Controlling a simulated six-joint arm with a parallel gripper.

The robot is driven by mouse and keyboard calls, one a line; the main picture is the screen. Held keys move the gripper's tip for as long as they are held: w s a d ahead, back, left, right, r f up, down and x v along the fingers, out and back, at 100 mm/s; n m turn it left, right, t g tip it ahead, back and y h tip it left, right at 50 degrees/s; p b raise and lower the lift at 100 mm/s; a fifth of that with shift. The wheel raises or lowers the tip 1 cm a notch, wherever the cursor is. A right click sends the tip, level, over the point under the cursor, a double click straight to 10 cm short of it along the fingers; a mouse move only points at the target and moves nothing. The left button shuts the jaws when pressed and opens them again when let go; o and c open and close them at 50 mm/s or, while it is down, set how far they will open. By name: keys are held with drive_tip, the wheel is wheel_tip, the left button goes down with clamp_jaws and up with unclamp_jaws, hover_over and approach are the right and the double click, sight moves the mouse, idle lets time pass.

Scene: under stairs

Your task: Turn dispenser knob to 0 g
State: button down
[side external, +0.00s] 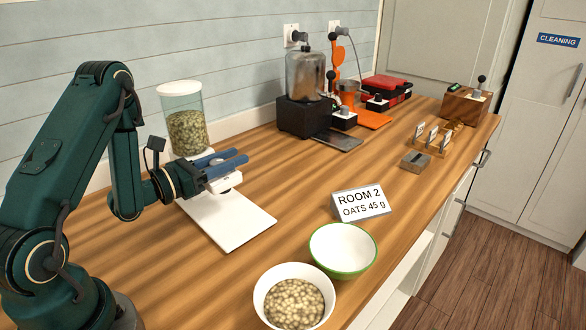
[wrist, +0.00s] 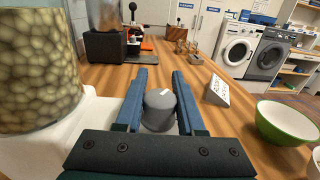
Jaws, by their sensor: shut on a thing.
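The dispenser (side external: 187,133) stands at the back left, a clear container of pale pellets on a white base. It also shows large at the left of the wrist view (wrist: 38,75). Its grey round knob (wrist: 160,112) has a short white mark on its top face, pointing toward the upper right. My gripper (side external: 240,157), with blue fingers, is at the front of the dispenser. In the wrist view my gripper (wrist: 159,73) has one finger on each side of the knob and is shut on it. No scale of grams is readable around the knob.
A white board (side external: 228,222) lies below my gripper. A sign (side external: 361,204) reads "ROOM 2 OATS 45 g". An empty green-rimmed bowl (side external: 342,251) and a white bowl (side external: 262,299) of pellets stand near the front edge. Machines (side external: 302,117) line the back wall.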

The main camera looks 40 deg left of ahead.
drive_tip(key=c, duration=0.5)
unclamp_jaws()
drive_tip(key=shift+h, duration=0.3)
